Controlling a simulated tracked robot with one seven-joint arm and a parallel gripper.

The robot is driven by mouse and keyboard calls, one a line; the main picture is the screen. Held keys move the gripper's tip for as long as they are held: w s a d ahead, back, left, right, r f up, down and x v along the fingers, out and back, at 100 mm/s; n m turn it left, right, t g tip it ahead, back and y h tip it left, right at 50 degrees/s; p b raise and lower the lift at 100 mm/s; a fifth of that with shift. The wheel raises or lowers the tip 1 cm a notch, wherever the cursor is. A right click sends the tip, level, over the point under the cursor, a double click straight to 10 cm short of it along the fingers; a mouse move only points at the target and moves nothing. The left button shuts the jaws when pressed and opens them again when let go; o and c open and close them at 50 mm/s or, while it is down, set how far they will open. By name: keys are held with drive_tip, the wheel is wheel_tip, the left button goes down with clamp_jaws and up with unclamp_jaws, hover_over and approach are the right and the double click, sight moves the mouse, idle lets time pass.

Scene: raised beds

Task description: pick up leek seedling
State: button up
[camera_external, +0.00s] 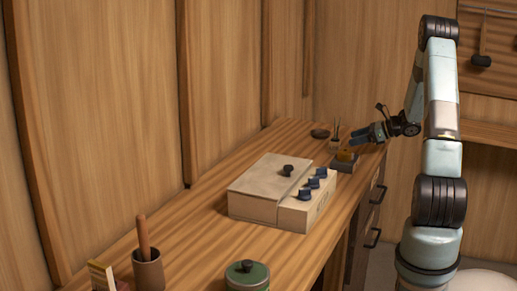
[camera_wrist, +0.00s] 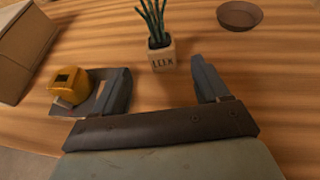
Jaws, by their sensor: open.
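The leek seedling (camera_wrist: 154,20) shows as several green stalks standing in a small, light square pot (camera_wrist: 162,56) with dark lettering. It stands on the wooden bench, at the top middle of the wrist view. In the external view the seedling (camera_external: 336,129) is small, near the far end of the bench, left of my gripper (camera_external: 360,137). In the wrist view my gripper (camera_wrist: 163,82) is open and empty. The pot is beyond the fingertips, roughly in line with the gap between them, and apart from both fingers.
A yellow object (camera_wrist: 66,85) sits on a dark tray (camera_wrist: 88,105), close to my left finger. A shallow brown dish (camera_wrist: 238,15) lies beyond to the right. A pale box with dark knobs (camera_external: 255,184) stands nearer along the bench. A green tin (camera_external: 247,279) is in front.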

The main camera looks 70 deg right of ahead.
sight(330, 143)
drive_tip(key=x, duration=1)
drive_tip(key=shift+w, duration=0.45)
drive_tip(key=shift+c, duration=0.4)
drive_tip(key=c, duration=1)
drive_tip(key=shift+r, duration=0.1)
